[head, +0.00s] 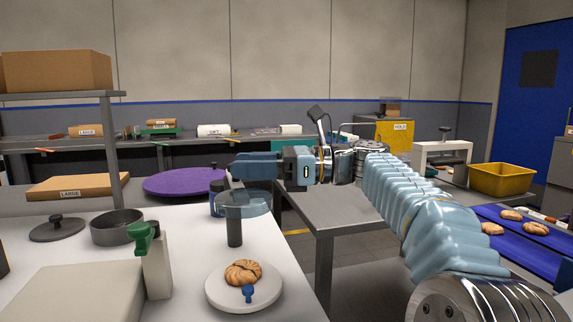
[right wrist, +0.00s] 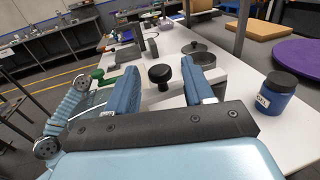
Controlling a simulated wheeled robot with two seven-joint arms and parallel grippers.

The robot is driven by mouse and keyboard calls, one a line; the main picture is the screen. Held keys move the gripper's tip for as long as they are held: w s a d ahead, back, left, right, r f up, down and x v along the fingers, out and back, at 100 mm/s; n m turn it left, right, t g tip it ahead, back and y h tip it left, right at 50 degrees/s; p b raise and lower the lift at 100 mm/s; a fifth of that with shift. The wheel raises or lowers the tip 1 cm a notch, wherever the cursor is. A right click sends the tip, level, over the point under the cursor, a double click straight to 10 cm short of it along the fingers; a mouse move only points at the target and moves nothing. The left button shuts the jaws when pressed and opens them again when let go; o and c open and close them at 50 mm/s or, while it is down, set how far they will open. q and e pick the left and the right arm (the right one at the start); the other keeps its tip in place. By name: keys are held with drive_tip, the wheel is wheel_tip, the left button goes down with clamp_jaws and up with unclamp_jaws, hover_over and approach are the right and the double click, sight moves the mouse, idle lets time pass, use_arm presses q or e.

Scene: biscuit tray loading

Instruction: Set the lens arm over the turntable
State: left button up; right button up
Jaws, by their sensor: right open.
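A round, clear lens (head: 258,204) shows in the head view, with a dark upright post (head: 235,234) below it. The turntable (head: 213,292), a white round plate with a small blue knob (head: 248,292), is in front of it and carries a biscuit (head: 243,272). The lens looks set behind the plate, not over its middle. My right gripper (head: 240,167) is open above and behind the lens, fingers pointing left. In the right wrist view a black knob (right wrist: 160,74) shows between the open fingers; whether it belongs to the lens arm I cannot tell. My left gripper is not in view.
A green-topped stand (head: 158,268) rises left of the turntable. A grey pot (head: 117,229) and a lid (head: 57,229) are farther left. A blue jar (right wrist: 275,93) stands near the gripper. A purple disc (head: 180,183) lies behind. The white bench is clear right of the turntable.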

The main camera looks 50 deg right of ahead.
drive_tip(key=v, duration=1.1)
drive_tip(key=shift+d, duration=0.2)
drive_tip(key=shift+s, duration=0.1)
